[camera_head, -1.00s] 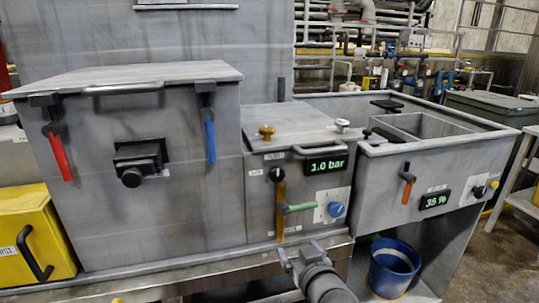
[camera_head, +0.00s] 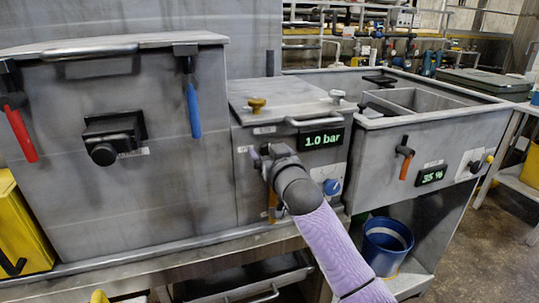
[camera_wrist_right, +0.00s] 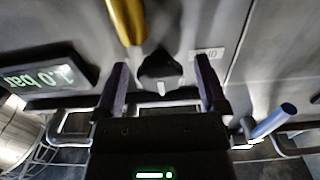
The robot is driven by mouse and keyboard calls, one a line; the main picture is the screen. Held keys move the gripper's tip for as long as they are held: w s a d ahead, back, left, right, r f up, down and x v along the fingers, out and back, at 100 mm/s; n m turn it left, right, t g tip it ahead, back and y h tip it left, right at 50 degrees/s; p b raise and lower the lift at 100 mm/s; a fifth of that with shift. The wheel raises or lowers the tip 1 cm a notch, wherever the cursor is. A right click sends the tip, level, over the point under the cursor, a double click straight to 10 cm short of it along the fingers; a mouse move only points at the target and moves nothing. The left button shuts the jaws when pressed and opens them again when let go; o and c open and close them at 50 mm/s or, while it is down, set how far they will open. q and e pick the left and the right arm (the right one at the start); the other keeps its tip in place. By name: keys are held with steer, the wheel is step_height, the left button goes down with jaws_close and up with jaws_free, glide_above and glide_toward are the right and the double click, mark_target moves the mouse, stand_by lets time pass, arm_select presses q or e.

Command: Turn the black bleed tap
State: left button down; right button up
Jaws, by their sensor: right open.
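The black bleed tap (camera_wrist_right: 160,72) is a small black knob with a pale pointer mark, seen in the right wrist view. It sits on the grey panel beside the amber tube (camera_wrist_right: 127,20). My right gripper (camera_wrist_right: 160,85) is open, its two purple fingers pointing at the panel, one on each side of the tap; contact cannot be told. In the head view, my right gripper (camera_head: 267,158) is at the middle unit's front, left of the 1.0 bar display (camera_head: 322,139), and hides the tap. My left gripper is not in view.
A blue dial (camera_head: 332,187) is right of my wrist. A blue lever (camera_head: 193,110) hangs on the left box. My forearm hides the green lever. A blue bucket (camera_head: 387,241) stands lower right.

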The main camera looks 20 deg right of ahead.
steer(key=c, duration=1.2)
steer(key=shift+n+p, duration=0.4)
steer(key=shift+p, duration=0.05)
steer(key=shift+c, duration=0.2)
steer(key=shift+d+n+p, duration=0.15)
steer(key=shift+n+p, duration=2.75)
steer(key=shift+n, duration=4.6)
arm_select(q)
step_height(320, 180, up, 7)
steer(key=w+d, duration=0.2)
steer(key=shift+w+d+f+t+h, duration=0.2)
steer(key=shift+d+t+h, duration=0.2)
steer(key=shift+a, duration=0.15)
arm_select(e)
steer(key=shift+n, duration=0.5)
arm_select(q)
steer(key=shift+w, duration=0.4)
